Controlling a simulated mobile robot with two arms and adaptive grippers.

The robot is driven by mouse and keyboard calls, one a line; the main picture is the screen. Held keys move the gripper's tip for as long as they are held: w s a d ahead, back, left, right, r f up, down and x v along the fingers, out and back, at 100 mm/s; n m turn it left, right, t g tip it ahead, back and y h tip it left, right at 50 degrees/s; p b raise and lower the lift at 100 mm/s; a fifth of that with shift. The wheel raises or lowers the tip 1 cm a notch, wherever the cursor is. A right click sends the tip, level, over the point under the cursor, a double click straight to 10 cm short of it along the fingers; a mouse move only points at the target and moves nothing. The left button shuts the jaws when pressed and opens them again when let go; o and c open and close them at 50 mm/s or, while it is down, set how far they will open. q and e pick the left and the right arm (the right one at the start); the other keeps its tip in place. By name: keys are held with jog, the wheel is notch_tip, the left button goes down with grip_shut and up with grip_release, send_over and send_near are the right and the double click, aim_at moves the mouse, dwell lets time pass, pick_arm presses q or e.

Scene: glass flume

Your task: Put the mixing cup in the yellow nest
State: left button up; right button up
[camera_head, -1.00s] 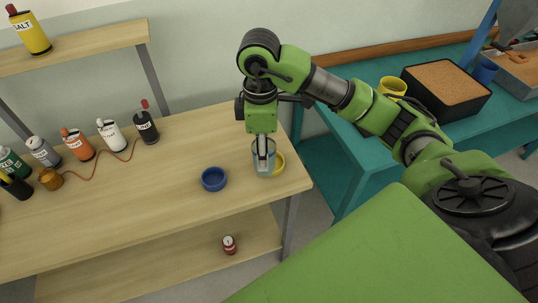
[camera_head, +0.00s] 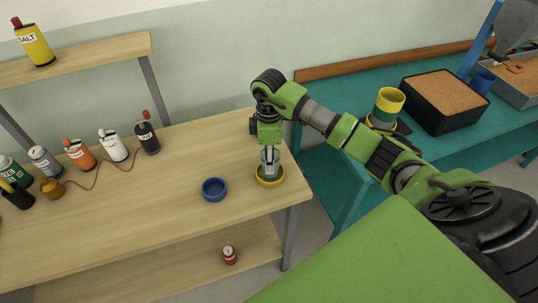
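The mixing cup (camera_head: 263,158), a pale clear-blue cup, stands upright at the right end of the wooden bench. Its base appears to be inside the yellow nest (camera_head: 260,182), a low round ring, whose front rim passes before it. My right gripper (camera_head: 269,172) reaches down from above, with its fingers closed on the cup's wall and covering part of it. Whether the cup rests on the nest's bottom cannot be seen. My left gripper is not in view.
A blue nest (camera_head: 213,189) sits left of the yellow one. Bottles, including a black bottle (camera_head: 147,138), line the bench's back. A yellow-and-green container (camera_head: 389,103) and a black soil tray (camera_head: 445,98) stand on the teal table (camera_head: 345,172). A red can (camera_head: 229,254) is on the lower shelf.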

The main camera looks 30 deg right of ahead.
jog(key=shift+f, duration=0.1)
jog(key=shift+f, duration=0.1)
jog(key=o, duration=1.2)
jog(key=shift+r, duration=0.4)
notch_tip(320, 180, up, 12)
jog(key=b, duration=0.2)
jog(key=shift+f, duration=0.25)
